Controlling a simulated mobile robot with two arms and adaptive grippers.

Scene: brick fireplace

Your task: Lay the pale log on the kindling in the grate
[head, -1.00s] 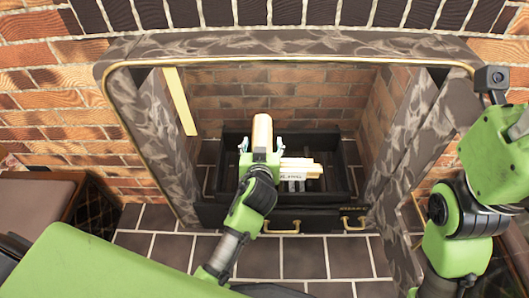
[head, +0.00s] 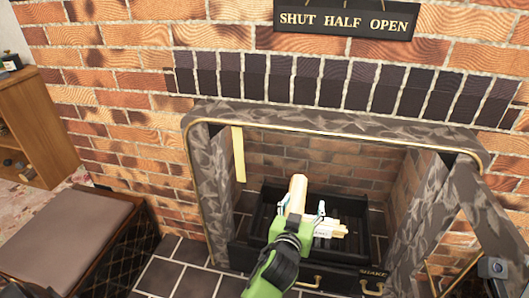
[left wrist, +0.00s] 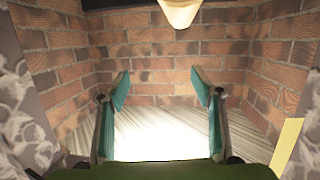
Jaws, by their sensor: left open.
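The pale log (head: 297,185) is in the fireplace opening, over the left part of the dark grate (head: 266,196), its tan end pointing toward the back. Pale kindling sticks (head: 330,229) lie in the grate at the log's right. My left gripper (head: 302,209) is at the near part of the log, its fingers spread to either side in the head view. In the left wrist view the fingers (left wrist: 160,90) are open with nothing gripped, and a pale rounded end, likely the log's, shows at the top edge. The log's near part and its contact with the kindling are hidden. My right gripper is out of view.
A marbled stone surround with brass trim (head: 330,117) frames the opening. A pale upright bar (head: 238,154) hangs inside at left. A sign (head: 345,20) reads SHUT HALF OPEN. A cushioned bench (head: 70,240) stands at left. Dark tiles (head: 180,272) lie clear in front.

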